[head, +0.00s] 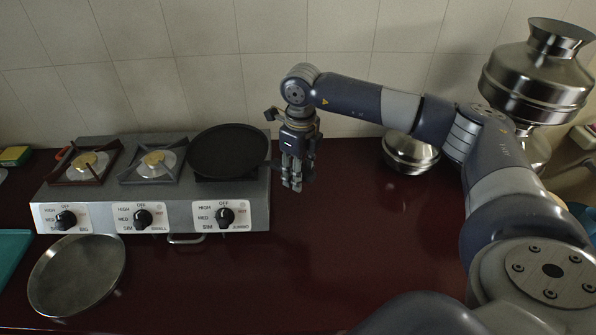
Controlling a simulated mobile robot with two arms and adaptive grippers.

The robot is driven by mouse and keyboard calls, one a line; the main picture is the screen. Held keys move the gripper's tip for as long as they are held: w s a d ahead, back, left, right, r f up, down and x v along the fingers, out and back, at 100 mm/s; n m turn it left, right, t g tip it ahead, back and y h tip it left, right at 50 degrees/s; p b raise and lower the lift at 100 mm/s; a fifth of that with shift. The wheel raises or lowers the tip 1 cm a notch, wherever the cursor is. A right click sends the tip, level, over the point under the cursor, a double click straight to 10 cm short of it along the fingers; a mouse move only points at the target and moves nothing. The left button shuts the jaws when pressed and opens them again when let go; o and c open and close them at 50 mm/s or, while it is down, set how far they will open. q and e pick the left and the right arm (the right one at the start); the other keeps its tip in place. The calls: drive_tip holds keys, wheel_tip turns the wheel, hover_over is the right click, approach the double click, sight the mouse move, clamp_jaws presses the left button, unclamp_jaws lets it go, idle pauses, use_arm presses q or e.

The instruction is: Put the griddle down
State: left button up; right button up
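The griddle (229,150) is a round, flat, black pan at the right burner of the stove (160,184). Its short handle points right, to my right gripper (292,183). That gripper points down and its fingers appear shut on the handle, though the grip itself is partly hidden. The griddle covers most of the right burner. I cannot tell whether it rests on the grate or is held just above it. My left gripper is not in view.
A steel pan (77,275) lies front left of the stove. The left burner (87,164) and middle burner (158,162) are bare. A metal bowl (410,152) and a large metal pot (536,82) stand at the right. The dark red counter (340,240) is clear in the middle.

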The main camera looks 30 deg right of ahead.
idle(0.3)
drive_tip(key=shift+r, duration=0.25)
wheel_tip(320, 180, up, 11)
drive_tip(key=b, duration=0.3)
drive_tip(key=shift+s+f, duration=0.15)
drive_tip(key=shift+f, duration=0.05)
drive_tip(key=shift+s+d+r, duration=0.1)
drive_tip(key=shift+r, duration=0.4)
